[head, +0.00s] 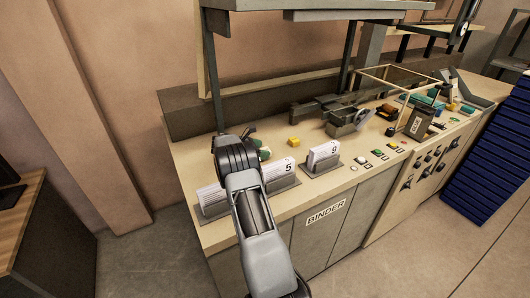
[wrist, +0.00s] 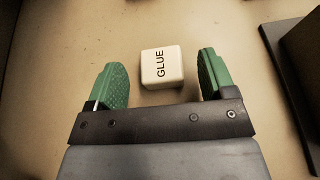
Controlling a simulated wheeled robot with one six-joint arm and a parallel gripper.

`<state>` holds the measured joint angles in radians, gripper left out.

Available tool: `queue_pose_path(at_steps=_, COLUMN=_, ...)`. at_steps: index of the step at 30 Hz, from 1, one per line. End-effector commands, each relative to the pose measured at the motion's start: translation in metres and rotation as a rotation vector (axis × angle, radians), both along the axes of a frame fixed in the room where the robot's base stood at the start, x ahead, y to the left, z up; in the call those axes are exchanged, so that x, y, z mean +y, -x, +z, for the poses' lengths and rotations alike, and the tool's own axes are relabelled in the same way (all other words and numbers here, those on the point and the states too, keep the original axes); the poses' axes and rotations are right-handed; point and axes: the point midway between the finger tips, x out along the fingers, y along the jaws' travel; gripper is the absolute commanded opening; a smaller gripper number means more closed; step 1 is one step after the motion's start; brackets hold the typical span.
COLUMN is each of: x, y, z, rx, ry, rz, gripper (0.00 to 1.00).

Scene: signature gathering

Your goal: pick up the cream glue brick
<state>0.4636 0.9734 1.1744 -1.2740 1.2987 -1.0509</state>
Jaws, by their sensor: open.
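The cream glue brick (wrist: 162,68) rests on the tan worktop in the wrist view, with the word GLUE on its upper face. My gripper (wrist: 163,85) is open, with one green finger on each side of the brick. There are visible gaps between the brick and both fingers, and the brick lies slightly toward the far end of them. In the head view my gripper (head: 258,148) is over the left part of the bench. I cannot make out the cream brick there; my arm likely hides it.
A dark edged block (wrist: 305,65) stands right of the brick. Numbered card stacks (head: 281,173) and (head: 323,155) in grey holders line the bench front. A yellow block (head: 293,141) sits behind them. A shelf (head: 270,18) overhangs the back.

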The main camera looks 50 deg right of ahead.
Motion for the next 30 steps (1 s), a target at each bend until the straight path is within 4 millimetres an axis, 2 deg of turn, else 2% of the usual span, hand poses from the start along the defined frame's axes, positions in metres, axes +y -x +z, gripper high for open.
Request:
queue_pose_path(at_steps=4, x=-0.016, y=0.007, z=-0.006, rx=0.0, ry=0.0, rz=-0.001, gripper=0.77)
queue_pose_path(at_steps=11, x=-0.018, y=0.007, z=-0.008, rx=0.0, ry=0.0, rz=0.001, gripper=0.77)
queue_pose_path(at_steps=28, x=-0.018, y=0.007, z=-0.008, rx=0.0, ry=0.0, rz=0.001, gripper=0.24)
queue_pose_path(at_steps=30, x=-0.018, y=0.007, z=-0.008, rx=-0.001, ry=0.0, rz=0.001, gripper=0.23)
